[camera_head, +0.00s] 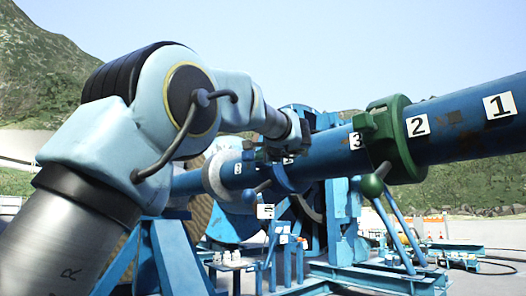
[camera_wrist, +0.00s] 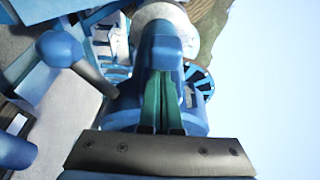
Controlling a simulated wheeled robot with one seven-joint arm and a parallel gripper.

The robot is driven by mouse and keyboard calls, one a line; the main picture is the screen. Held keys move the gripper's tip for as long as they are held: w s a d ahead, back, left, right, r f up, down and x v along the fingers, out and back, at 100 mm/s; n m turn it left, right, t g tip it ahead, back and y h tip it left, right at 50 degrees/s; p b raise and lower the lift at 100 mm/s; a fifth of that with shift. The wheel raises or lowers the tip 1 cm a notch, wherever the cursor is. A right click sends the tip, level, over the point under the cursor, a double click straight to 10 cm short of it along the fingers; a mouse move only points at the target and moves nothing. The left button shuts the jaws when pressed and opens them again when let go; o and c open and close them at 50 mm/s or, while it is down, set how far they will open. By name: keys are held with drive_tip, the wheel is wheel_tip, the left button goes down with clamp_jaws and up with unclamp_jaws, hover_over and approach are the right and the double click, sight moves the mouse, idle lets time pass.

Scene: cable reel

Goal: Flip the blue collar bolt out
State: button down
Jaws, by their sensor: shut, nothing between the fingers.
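The blue collar (camera_head: 284,178) sits around the long blue shaft (camera_head: 450,130). Its bolt, a rod with a blue ball end (camera_head: 249,195), points down to the left. In the wrist view the bolt's ball (camera_wrist: 58,48) is at the upper left, its dark rod running toward the collar (camera_wrist: 193,118). My gripper (camera_head: 274,152) is just above the collar. In the wrist view its green fingers (camera_wrist: 162,78) are together and empty, with tips over a blue block (camera_wrist: 164,48) on the collar. Whether they touch it cannot be told. The ball is apart from the fingers.
A green collar (camera_head: 397,145) with a green ball bolt (camera_head: 372,186) is nearer on the shaft, right of my gripper. A pale ring (camera_head: 218,175) lies beyond the blue collar. Blue frame struts (camera_head: 180,255) stand below. Open sky is above the shaft.

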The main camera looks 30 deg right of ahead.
sight(248, 155)
idle(0.3)
drive_tip(key=a+b, duration=0.2)
drive_tip(key=b, duration=0.1)
drive_tip(key=shift+s+a+f, duration=0.25)
drive_tip(key=shift+a, duration=0.15)
drive_tip(key=shift+a+r, duration=0.1)
drive_tip(key=shift+a, duration=0.2)
drive_tip(key=shift+r, duration=0.15)
drive_tip(key=shift+a, duration=0.1)
drive_tip(key=shift+s, duration=0.1)
